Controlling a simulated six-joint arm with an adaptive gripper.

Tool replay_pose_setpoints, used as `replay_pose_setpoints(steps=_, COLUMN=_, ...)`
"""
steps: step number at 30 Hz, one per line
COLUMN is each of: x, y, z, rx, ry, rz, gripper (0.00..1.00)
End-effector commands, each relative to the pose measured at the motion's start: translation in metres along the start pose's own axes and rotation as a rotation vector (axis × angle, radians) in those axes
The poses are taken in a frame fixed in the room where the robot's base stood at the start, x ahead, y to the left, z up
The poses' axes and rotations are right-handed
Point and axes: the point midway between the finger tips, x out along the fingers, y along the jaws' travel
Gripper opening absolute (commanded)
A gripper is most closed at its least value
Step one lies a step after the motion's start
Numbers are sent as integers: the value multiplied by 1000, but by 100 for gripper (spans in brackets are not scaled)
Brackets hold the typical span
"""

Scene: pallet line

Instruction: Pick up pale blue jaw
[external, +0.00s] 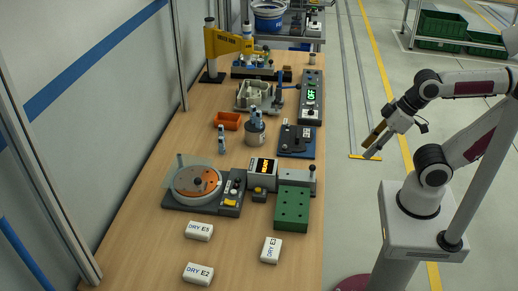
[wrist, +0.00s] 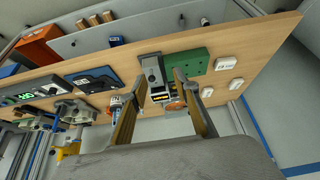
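A small pale blue-grey upright piece (external: 222,139) stands on the wooden bench, left of a grey cup (external: 255,137). Similar blue-grey pieces (external: 256,116) stick up out of that cup. I cannot tell for certain which is the pale blue jaw. My gripper (external: 368,149) is in the air beyond the bench's right edge, well apart from these pieces. In the wrist view my gripper (wrist: 160,77) is open, its two brown fingers spread with nothing held between them. The cup with its blue pieces shows small beside the left finger there, partly hidden.
The bench (external: 150,232) holds a round-disc device (external: 196,183), a green block (external: 292,208), an orange tray (external: 228,121), a dark blue plate (external: 297,140) and several white DRY boxes (external: 199,231). A yellow press (external: 228,43) stands at the back. Bare wood lies left of the cup.

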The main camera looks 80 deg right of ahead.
Motion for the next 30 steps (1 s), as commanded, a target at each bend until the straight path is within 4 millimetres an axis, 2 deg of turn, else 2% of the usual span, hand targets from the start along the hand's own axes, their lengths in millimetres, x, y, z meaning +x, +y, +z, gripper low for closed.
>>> replay_pose_setpoints(steps=7, x=1, y=1, z=-4, rx=2, ry=3, rz=2, gripper=31)
replay_pose_setpoints(steps=11, x=5, y=3, z=-14, rx=7, ry=15, rz=7, gripper=31)
replay_pose_setpoints(steps=17, x=17, y=10, z=-47, rx=20, ry=52, rz=22, gripper=31)
replay_pose_setpoints(steps=30, x=61, y=35, z=-138, rx=51, ry=165, rz=64, gripper=31)
